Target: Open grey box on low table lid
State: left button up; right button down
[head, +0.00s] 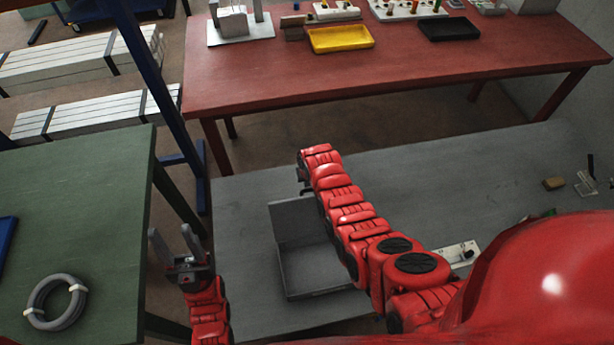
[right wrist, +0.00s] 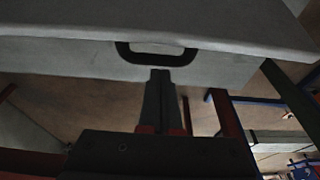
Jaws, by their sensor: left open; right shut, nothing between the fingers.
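The grey box (head: 315,287) stands on the low grey table (head: 440,185), partly hidden by my right arm. Its lid (head: 295,220) appears raised at the far side, with the inside of the box showing. My right gripper (head: 303,180) is at the lid's upper far edge, mostly hidden by its own arm. In the right wrist view my right gripper (right wrist: 160,75) is shut and empty, its fingertips just below a dark handle (right wrist: 156,55) on a grey panel. I cannot tell whether they touch it. My left gripper (head: 175,243) is open and empty, left of the box.
A green table (head: 85,190) with a coiled hose (head: 55,302) is at the left. A red table (head: 400,70) with a yellow tray (head: 340,39) and a black tray (head: 449,28) stands behind. The low table's middle right is mostly clear.

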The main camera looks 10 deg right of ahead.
dwell(0.4)
jog(key=shift+s+r+t+p, duration=0.4)
jog(key=shift+s+p, duration=0.2)
jog(key=shift+p, duration=0.1)
jog(key=shift+s, duration=0.4)
jog(key=s+t, duration=0.1)
jog(key=s+r, duration=0.1)
jog(key=shift+s+r+t+p, duration=0.1)
jog(key=shift+s+t+p, duration=0.2)
jog(key=shift+t, duration=0.1)
jog(key=shift+w, duration=0.15)
